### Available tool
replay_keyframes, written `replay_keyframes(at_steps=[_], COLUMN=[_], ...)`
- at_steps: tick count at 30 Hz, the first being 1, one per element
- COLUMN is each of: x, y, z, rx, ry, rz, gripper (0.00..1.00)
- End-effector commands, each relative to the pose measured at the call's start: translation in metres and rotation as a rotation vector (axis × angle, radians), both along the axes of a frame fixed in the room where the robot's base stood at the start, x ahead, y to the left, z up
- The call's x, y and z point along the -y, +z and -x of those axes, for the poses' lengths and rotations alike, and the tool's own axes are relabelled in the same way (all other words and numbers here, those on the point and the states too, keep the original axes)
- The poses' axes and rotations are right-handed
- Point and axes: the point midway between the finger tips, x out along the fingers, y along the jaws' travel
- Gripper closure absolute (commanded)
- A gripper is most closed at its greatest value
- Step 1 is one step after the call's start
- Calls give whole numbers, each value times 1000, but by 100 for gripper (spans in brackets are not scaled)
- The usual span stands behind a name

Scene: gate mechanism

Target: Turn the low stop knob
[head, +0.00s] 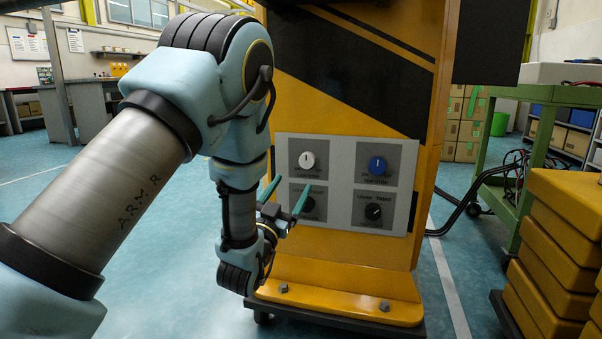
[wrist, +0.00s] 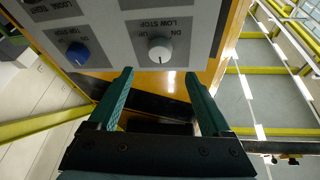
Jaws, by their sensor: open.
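The low stop knob is a round white knob (head: 307,160) at the upper left of the grey panel (head: 343,186) on the yellow machine. In the wrist view the white knob (wrist: 160,50) sits beside the label "LOW STOP", its pointer mark toward me. My gripper (head: 287,190) is open and empty, with green fingers, in front of and slightly below the knob. In the wrist view the open fingertips (wrist: 158,76) lie to either side of the knob's line, apart from it. The lower left dark knob (head: 308,204) is partly hidden behind a finger.
A blue knob (head: 377,166) is at the upper right of the panel, and a black knob (head: 373,211) is below it. A yellow base ledge (head: 340,295) with bolts juts out under the panel. Yellow crates (head: 555,245) and a green cart (head: 540,130) stand to the right.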

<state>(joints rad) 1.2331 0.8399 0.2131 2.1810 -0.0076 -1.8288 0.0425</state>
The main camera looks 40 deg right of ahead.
Motion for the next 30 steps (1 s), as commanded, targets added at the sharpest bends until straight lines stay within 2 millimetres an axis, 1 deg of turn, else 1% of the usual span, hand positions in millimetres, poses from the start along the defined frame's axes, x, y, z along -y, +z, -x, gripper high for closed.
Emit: replay_keyframes(at_steps=[3,9,15,19,27,30], x=[19,50,70,75,76,76], y=[8,22,30,34,34,34], z=[-8,-22,-32,-34,-35,-35], rx=[3,1,-1,-2,-2,-2], ry=[0,0,1,1,1,1], rz=[5,5,1,0,-1,-1], gripper=[17,17,17,17,17,29])
